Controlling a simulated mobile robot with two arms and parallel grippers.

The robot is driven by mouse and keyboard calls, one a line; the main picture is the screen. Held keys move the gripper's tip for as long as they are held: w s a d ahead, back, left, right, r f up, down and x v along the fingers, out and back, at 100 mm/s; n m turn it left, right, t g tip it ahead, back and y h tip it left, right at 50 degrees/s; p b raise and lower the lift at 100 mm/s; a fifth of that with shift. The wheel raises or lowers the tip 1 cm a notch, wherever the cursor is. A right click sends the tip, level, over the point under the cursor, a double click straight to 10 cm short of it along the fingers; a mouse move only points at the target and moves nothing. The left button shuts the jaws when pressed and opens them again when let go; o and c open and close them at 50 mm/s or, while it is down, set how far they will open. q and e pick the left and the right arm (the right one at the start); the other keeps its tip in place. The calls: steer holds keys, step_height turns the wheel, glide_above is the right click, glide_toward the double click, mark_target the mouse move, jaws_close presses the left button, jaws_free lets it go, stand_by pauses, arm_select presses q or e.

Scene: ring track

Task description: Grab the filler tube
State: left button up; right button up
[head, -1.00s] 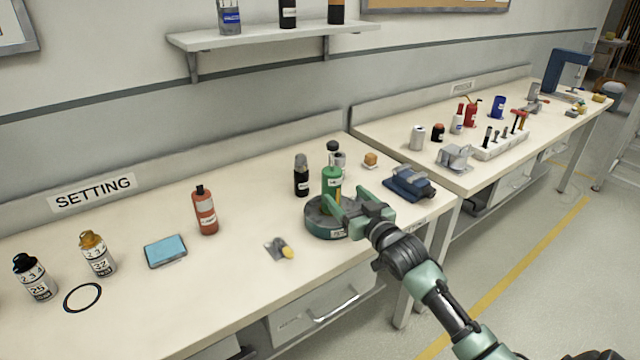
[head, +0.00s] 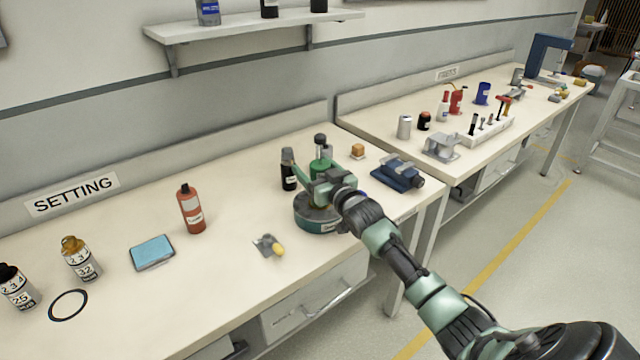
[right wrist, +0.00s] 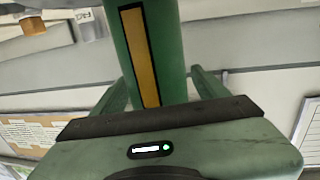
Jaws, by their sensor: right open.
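The filler tube, which I take to be the green upright cylinder (head: 320,166), stands at the round dark green base (head: 312,222) on the setting bench. In the right wrist view the green tube (right wrist: 120,40) fills the upper middle, with a dark-framed yellow strip down its side. My right gripper (head: 318,182) is at the tube, just above the round base. It is open, with one finger on each side of the tube (right wrist: 158,90). I cannot tell whether either finger touches it. The gripper hides the tube's lower part in the head view. My left gripper is not in view.
A black bottle (head: 288,170) stands close left of the tube. A blue device (head: 398,174) lies to the right, near an orange block (head: 358,151). A red bottle (head: 191,210) and a blue pad (head: 152,252) are farther left. A shelf (head: 240,27) hangs above.

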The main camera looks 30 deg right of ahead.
jaws_close()
steer(key=shift+r, duration=0.1)
